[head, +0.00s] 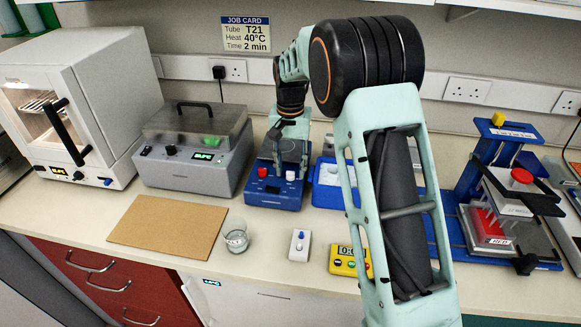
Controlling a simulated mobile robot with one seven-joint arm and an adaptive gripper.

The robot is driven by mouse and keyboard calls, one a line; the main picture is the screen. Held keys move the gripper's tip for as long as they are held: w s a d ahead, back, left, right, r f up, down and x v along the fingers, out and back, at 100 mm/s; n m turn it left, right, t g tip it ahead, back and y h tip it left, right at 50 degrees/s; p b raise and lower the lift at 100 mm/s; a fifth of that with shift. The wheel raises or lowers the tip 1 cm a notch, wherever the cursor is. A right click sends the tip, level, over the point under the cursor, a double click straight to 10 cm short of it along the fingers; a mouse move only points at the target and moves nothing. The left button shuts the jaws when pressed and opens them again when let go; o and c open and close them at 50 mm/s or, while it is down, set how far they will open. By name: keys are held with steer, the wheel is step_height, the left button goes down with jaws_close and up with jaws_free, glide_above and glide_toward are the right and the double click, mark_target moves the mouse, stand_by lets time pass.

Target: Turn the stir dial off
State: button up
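The stirrer is a blue box (263,197) with a dark top plate, standing mid-bench in the head view. Its front carries a red knob (262,172) on the left and a white knob (291,176) on the right. Their labels and pointer marks are too small to read, so I cannot tell which is the stir dial or how either is set. My gripper (276,136) is above the back of the stirrer, pointing down, and appears apart from both knobs. Its fingers are small and dark, so their opening is unclear.
A grey lidded bath (190,165) stands left of the stirrer, with a white oven (90,90) beyond. In front are a brown board (165,228), a glass beaker (236,236), a small white switch box (300,244) and a yellow timer (346,262). A blue press rig (470,190) stands right.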

steer(key=shift+f, duration=0.2)
jaws_close()
